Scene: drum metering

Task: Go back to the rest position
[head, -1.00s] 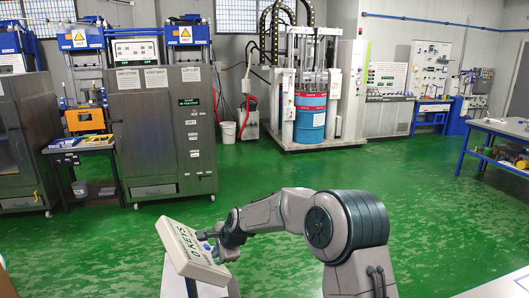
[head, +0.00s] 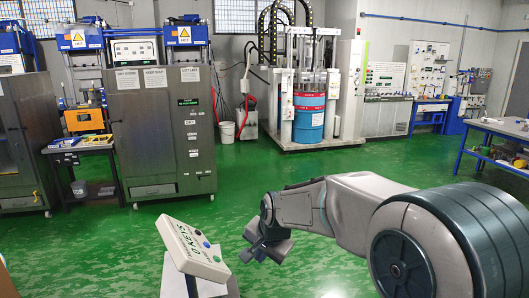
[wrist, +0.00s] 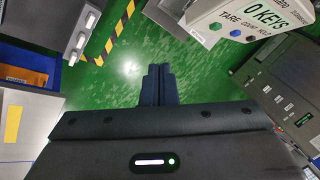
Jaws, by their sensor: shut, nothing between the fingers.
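My gripper (head: 262,250) is in the lower middle of the head view, to the right of the keypad box and apart from it. In the wrist view my gripper (wrist: 157,85) has its two dark fingers together with nothing between them, pointing over the green floor. The white keypad box (head: 188,247), marked "0 KEYS" and with coloured buttons, stands tilted on a pale stand. The box (wrist: 250,18) also shows at the top right of the wrist view, with a green and a blue button.
The green floor (head: 300,185) is open beyond my arm. Grey cabinets (head: 165,140) stand at the left. A blue and red drum (head: 309,115) sits in a press at the back. A blue-legged table (head: 505,130) is at the right. Yellow-black tape (wrist: 110,35) marks the floor.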

